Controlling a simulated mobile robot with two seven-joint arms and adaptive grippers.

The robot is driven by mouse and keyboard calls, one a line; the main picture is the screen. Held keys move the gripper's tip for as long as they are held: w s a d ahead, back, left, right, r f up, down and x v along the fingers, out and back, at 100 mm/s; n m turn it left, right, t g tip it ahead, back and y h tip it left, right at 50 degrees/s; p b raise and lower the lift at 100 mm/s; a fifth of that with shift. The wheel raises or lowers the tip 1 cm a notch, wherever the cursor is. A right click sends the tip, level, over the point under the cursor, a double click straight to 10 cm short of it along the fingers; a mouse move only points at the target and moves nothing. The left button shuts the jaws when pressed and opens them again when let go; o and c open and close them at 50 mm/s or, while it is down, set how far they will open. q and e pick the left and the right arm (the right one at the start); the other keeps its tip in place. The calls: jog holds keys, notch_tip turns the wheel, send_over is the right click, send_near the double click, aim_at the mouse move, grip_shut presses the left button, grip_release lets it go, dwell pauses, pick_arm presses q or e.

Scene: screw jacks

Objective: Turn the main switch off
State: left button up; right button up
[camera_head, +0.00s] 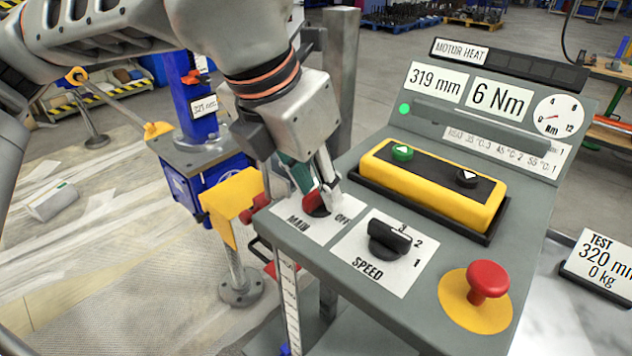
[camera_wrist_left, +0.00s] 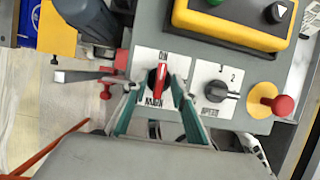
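The main switch is a red handle (camera_head: 311,201) on a white plate marked MAIN and OFF, at the near left of the grey control panel. In the left wrist view the handle (camera_wrist_left: 158,77) points up toward the mark ON; OFF is hidden there. My left gripper (camera_head: 318,188) reaches down over the switch from above. In the left wrist view its two green-edged fingers (camera_wrist_left: 155,86) stand on either side of the handle, with gaps to it, so it is open around the handle. The fingers partly hide the switch in the head view. My right gripper is not in view.
Beside the switch are the black SPEED knob (camera_head: 390,238), red emergency button (camera_head: 488,280) and yellow button box (camera_head: 433,183). The display (camera_head: 480,110) behind reads 319 mm and 6 Nm, with a green lamp (camera_head: 405,109). A blue screw jack (camera_head: 195,110) with a yellow plate stands left of the panel.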

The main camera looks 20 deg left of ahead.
pick_arm(q)
jog(key=c, duration=0.6)
grip_shut()
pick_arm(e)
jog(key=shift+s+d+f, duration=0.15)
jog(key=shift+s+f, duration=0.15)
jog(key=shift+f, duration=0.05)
